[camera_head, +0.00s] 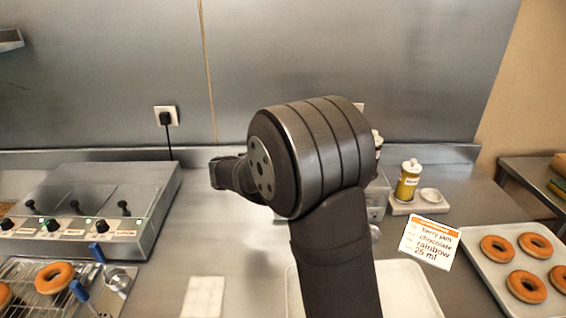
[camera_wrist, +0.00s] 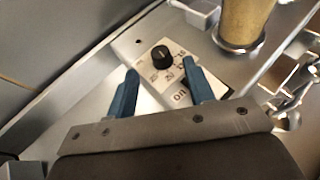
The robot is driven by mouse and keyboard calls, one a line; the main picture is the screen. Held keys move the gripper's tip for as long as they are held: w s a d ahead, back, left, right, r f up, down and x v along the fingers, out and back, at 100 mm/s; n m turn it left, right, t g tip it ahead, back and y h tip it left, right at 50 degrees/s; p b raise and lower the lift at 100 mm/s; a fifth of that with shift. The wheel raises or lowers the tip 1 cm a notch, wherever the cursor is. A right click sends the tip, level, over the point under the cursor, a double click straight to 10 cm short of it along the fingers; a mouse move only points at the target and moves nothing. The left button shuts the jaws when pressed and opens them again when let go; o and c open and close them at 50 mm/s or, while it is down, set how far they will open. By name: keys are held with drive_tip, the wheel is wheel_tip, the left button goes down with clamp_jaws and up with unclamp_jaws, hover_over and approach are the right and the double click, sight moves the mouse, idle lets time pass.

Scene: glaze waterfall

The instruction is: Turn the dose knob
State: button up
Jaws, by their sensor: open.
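The dose knob (camera_wrist: 160,54) is a small black round knob on a white panel (camera_wrist: 149,73) with printed numbers around it, in the wrist view. My gripper (camera_wrist: 158,82) has its two blue fingers apart, one at the left and one at the right of the panel's near part. The knob shows beyond the fingertips, roughly in line with the gap between them, and nothing is held. I cannot tell whether the fingers touch the panel. In the head view my arm hides the knob and most of the machine behind it.
A metal unit with several knobs (camera_head: 85,215) stands at the left. An order card (camera_head: 429,242) reads berry jam, chocolate, rainbow, 25 ml. A tray of doughnuts (camera_head: 488,267) is at the right, and a yellow jar (camera_head: 408,182) stands behind. A brass-coloured cylinder (camera_wrist: 243,22) rises right of the knob.

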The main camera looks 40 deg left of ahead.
drive_tip(key=shift+x, duration=2.8)
drive_tip(key=c, duration=1)
drive_tip(key=shift+a+m+h, duration=0.1)
drive_tip(key=shift+m+h, duration=0.3)
drive_tip(key=shift+h, duration=0.1)
drive_tip(key=shift+o, duration=0.3)
drive_tip(key=m+h, duration=0.4)
drive_tip(key=h, duration=0.1)
drive_tip(key=shift+a+f+m+g, duration=0.1)
drive_tip(key=shift+a+m+g, duration=0.2)
drive_tip(key=shift+a, duration=0.05)
drive_tip(key=m+g+h, duration=0.1)
drive_tip(key=m+h, duration=0.1)
drive_tip(key=h, duration=0.1)
drive_tip(key=m+g+h, duration=0.2)
drive_tip(key=m, duration=0.1)
drive_tip(key=shift+w+a+h, duration=0.15)
drive_tip(key=shift+a+h, duration=0.05)
drive_tip(key=shift+h, duration=0.2)
drive_tip(key=shift+m, duration=0.4)
